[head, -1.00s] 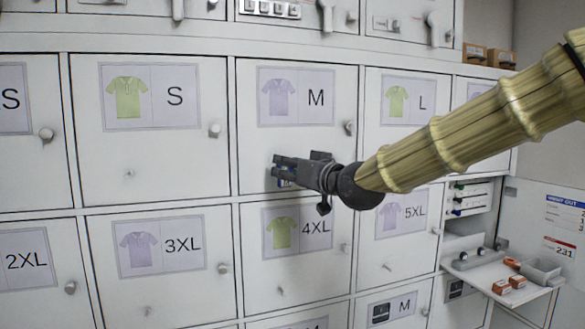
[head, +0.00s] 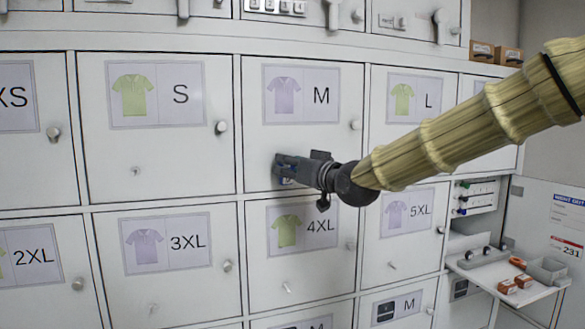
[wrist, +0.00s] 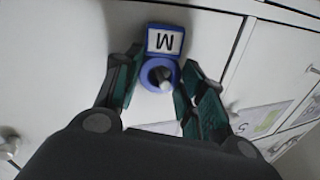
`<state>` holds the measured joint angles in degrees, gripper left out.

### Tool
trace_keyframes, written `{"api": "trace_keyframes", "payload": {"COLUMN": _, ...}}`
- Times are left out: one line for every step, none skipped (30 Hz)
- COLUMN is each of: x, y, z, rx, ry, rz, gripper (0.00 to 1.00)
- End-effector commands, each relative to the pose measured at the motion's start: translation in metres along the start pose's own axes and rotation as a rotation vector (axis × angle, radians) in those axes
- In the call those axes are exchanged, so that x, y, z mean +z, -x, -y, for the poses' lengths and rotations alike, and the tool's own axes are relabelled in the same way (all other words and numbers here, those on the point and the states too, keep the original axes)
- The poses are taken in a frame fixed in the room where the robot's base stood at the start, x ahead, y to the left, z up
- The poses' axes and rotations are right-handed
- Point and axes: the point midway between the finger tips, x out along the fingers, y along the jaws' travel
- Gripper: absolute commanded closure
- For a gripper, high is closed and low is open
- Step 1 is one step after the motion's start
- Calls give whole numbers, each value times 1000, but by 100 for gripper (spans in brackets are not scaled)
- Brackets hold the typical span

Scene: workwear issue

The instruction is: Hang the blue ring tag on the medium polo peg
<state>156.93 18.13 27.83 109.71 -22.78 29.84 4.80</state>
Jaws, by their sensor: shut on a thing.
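The blue ring tag (wrist: 151,72), with a white M label, is between the fingers of my gripper (wrist: 160,82) in the wrist view. My gripper is shut on it. A grey peg tip (wrist: 164,82) shows inside the ring's hole, so the ring appears to be around the peg; how deep it sits I cannot tell. In the head view my gripper (head: 284,170) is at the lower part of the M door (head: 262,146), below its purple shirt picture (head: 289,93). The gripper hides that door's peg, and only a bit of the blue tag (head: 288,181) shows.
Neighbouring doors carry S (head: 181,94), L (head: 429,88), 3XL (head: 188,243) and 4XL (head: 320,227) labels, with round knobs and small pegs. Door knobs stick out near the gripper.

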Motion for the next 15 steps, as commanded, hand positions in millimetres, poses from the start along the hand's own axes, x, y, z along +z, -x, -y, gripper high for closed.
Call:
{"api": "trace_keyframes", "payload": {"x": 0, "y": 0, "z": 0, "rx": 0, "ry": 0, "rz": 0, "gripper": 72}}
{"api": "trace_keyframes", "payload": {"x": 0, "y": 0, "z": 0, "rx": 0, "ry": 0, "rz": 0, "gripper": 72}}
{"api": "trace_keyframes", "payload": {"x": 0, "y": 0, "z": 0, "rx": 0, "ry": 0, "rz": 0, "gripper": 72}}
{"api": "trace_keyframes", "payload": {"x": 0, "y": 0, "z": 0, "rx": 0, "ry": 0, "rz": 0, "gripper": 72}}
{"api": "trace_keyframes", "payload": {"x": 0, "y": 0, "z": 0, "rx": 0, "ry": 0, "rz": 0, "gripper": 72}}
{"api": "trace_keyframes", "payload": {"x": 0, "y": 0, "z": 0, "rx": 0, "ry": 0, "rz": 0, "gripper": 72}}
{"api": "trace_keyframes", "payload": {"x": 0, "y": 0, "z": 0, "rx": 0, "ry": 0, "rz": 0, "gripper": 72}}
{"api": "trace_keyframes", "payload": {"x": 0, "y": 0, "z": 0, "rx": 0, "ry": 0, "rz": 0, "gripper": 72}}
{"api": "trace_keyframes", "payload": {"x": 0, "y": 0, "z": 0, "rx": 0, "ry": 0, "rz": 0, "gripper": 72}}
{"api": "trace_keyframes", "payload": {"x": 0, "y": 0, "z": 0, "rx": 0, "ry": 0, "rz": 0, "gripper": 72}}
{"api": "trace_keyframes", "payload": {"x": 0, "y": 0, "z": 0, "rx": 0, "ry": 0, "rz": 0, "gripper": 72}}
{"api": "trace_keyframes", "payload": {"x": 0, "y": 0, "z": 0, "rx": 0, "ry": 0, "rz": 0, "gripper": 72}}
{"api": "trace_keyframes", "payload": {"x": 0, "y": 0, "z": 0, "rx": 0, "ry": 0, "rz": 0, "gripper": 72}}
{"api": "trace_keyframes", "payload": {"x": 0, "y": 0, "z": 0, "rx": 0, "ry": 0, "rz": 0, "gripper": 54}}
{"api": "trace_keyframes", "payload": {"x": 0, "y": 0, "z": 0, "rx": 0, "ry": 0, "rz": 0, "gripper": 47}}
